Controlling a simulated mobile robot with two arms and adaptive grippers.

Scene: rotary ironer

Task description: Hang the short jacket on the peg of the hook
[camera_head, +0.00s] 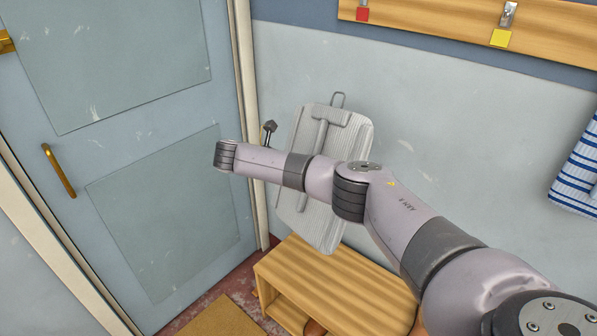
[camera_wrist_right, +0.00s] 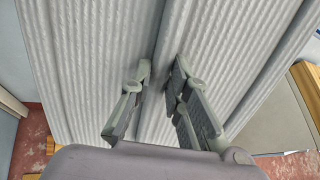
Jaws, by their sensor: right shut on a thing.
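The short jacket (camera_head: 345,138) is a pale grey, ribbed, flat piece with a raised T-shaped ridge and a wire loop (camera_head: 337,99) at its top. It is tilted in front of the wall, above the bench, and my right arm covers its middle. In the right wrist view the jacket (camera_wrist_right: 90,60) fills the background. My right gripper (camera_wrist_right: 160,82) is shut on its raised ridge; the arm hides this grip in the head view. Metal hooks with coloured tags sit on the wooden rail above, one red (camera_head: 362,14) and one yellow (camera_head: 500,38). My left gripper is out of view.
The wooden rail (camera_head: 440,20) runs along the upper wall. A blue-striped cloth (camera_head: 578,170) hangs at the right edge. A wooden bench (camera_head: 345,283) stands below the jacket. A door (camera_head: 130,130) is at the left. A small dark metal piece (camera_head: 269,128) shows beside the jacket.

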